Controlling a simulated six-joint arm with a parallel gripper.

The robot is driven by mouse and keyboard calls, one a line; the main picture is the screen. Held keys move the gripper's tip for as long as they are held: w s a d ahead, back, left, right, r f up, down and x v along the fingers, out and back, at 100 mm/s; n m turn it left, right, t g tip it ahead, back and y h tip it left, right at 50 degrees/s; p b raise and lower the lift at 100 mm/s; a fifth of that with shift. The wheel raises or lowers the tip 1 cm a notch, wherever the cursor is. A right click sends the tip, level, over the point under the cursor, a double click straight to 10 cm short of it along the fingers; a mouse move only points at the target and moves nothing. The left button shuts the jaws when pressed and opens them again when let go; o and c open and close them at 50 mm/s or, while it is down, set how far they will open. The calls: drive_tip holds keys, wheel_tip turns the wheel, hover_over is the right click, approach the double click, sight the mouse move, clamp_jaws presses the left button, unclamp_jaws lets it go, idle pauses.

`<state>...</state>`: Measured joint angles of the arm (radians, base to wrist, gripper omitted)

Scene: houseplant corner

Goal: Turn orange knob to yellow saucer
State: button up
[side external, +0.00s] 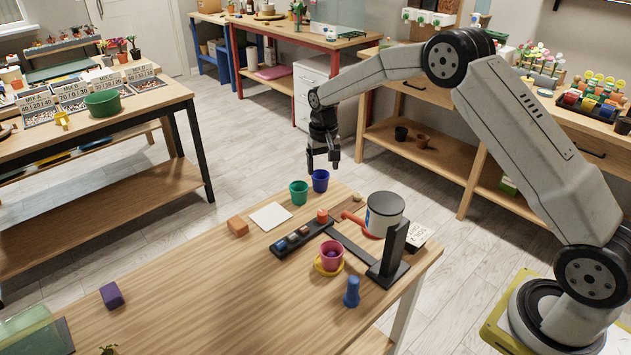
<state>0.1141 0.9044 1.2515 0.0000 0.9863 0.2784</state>
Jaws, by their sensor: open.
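A small orange piece (322,215), which looks like the knob, stands at the far right end of a dark strip tray on the wooden table. I cannot tell whether the piece and the bar are joined. The yellow saucer (318,267) lies nearer, under a pink pot (332,252) with something purple inside. My gripper (323,168) is open and empty, pointing down, and appears above the blue cup at the table's far edge, away from the knob and saucer.
A blue cup (320,181) and a green cup (299,192) stand at the far edge. The dark tray (280,249) holds several small pieces. A white square (270,216), an orange block (238,226), and a blue figure-like piece (352,292) stand around.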

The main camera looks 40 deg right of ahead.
hover_over(322, 212)
wheel_tip(322, 212, down, 9)
drive_tip(key=shift+r, duration=0.15)
drive_tip(key=shift+f, duration=3.9)
drive_tip(key=shift+c, duration=0.2)
clamp_jaws()
